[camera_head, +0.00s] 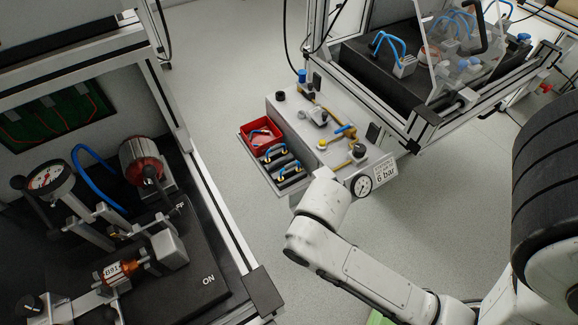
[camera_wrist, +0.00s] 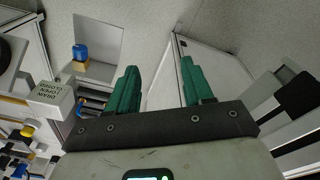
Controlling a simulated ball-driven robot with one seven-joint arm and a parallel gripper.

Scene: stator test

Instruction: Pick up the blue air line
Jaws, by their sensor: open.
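Several blue lines show in the head view, and I cannot tell which one the task means. A blue looped line (camera_head: 97,180) arches beside the dial gauge in the left station. Two short blue pieces (camera_head: 272,151) (camera_head: 291,169) lie in dark holders on the panel's side shelf. More blue loops (camera_head: 390,42) stand in the right rig. In the wrist view my gripper (camera_wrist: 158,88) has its two green fingers wide apart with nothing between them. A small blue curve (camera_wrist: 88,105) shows left of the fingers, partly hidden. My gripper is not visible in the head view.
A red bin (camera_head: 259,134) sits beside the holders. The grey valve panel (camera_head: 330,125) carries a pressure gauge (camera_head: 361,185) and a 6 bar sign. A labelled block (camera_wrist: 50,97) is left of the fingers. Metal frames stand on both sides; open floor (camera_head: 235,70) lies between.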

